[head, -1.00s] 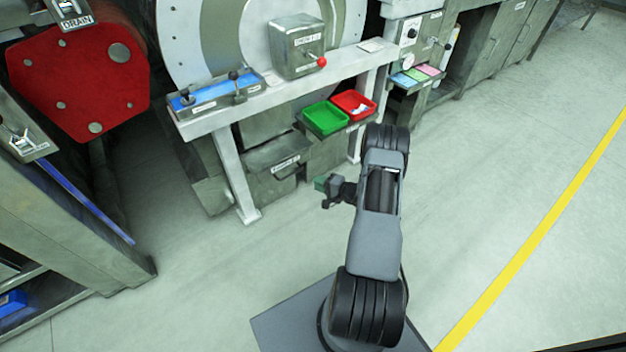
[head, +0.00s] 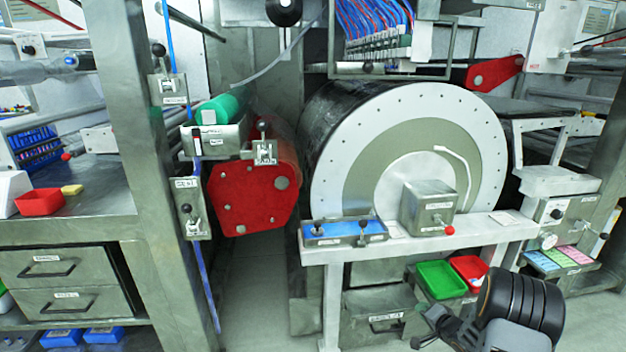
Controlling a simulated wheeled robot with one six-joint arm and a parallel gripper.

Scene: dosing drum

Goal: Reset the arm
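My arm reaches up from the bottom right of the head view. My gripper (head: 424,330) is at its left end, low in front of the bench with the drum. The gripper is small and partly cut off, and I cannot tell whether its fingers are apart. I see nothing clearly held in it. The green tray (head: 441,280) and the red tray (head: 470,268) are just above and behind it in the picture.
A white bench (head: 480,232) carries a blue lever panel (head: 345,232) and a grey box (head: 428,205) with a red knob. Behind it stands the large drum (head: 335,160). A red roller end (head: 245,197) is left of it. Drawers (head: 65,268) stand far left. Floor shows between (head: 255,300).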

